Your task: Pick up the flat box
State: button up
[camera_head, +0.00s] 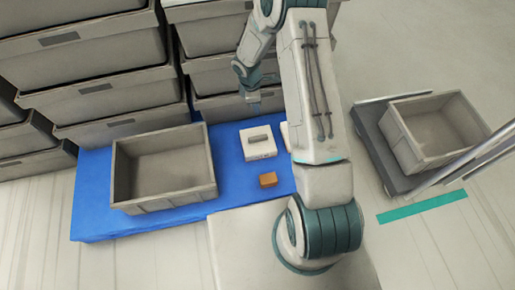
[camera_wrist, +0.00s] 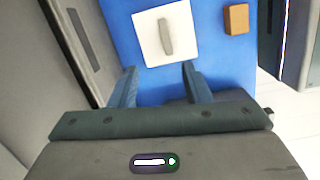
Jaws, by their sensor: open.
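A flat white box (camera_head: 261,150) lies on the blue mat, with a grey rounded bar on its top face. In the wrist view the flat box (camera_wrist: 150,42) is ahead of my fingers, its whole top in sight. My gripper (camera_wrist: 157,74) is open, and nothing is between its fingers. In the head view my gripper (camera_head: 253,104) hangs behind the flat box, near the stacked crates, apart from the box. I cannot tell whether the grey bar is fixed to the box or lies loose on it.
A small brown box (camera_head: 268,180) lies in front of the flat box. An empty grey crate (camera_head: 165,203) stands left on the blue mat (camera_head: 90,205). Another white thing (camera_head: 285,138) is mostly hidden by my arm. Stacked crates (camera_head: 120,95) rise behind. A cart (camera_head: 377,140) carrying a crate stands right.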

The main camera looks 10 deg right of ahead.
jog(key=n+b, duration=0.2)
send_near(258, 137)
jog(key=f+b, duration=0.2)
jog(key=f, duration=0.1)
jog(key=shift+w+d+f, duration=0.15)
jog(key=shift+w+d, duration=0.05)
jog(key=shift+d, duration=0.15)
jog(key=shift+d+f+b, duration=0.15)
jog(key=shift+f+b, duration=0.6)
jog(key=shift+f, duration=0.75)
jog(key=shift+d+f+b, duration=0.2)
jog(key=shift+f+b, duration=0.5)
jog(key=shift+f, duration=0.85)
jog(key=shift+r, duration=0.1)
grip_shut()
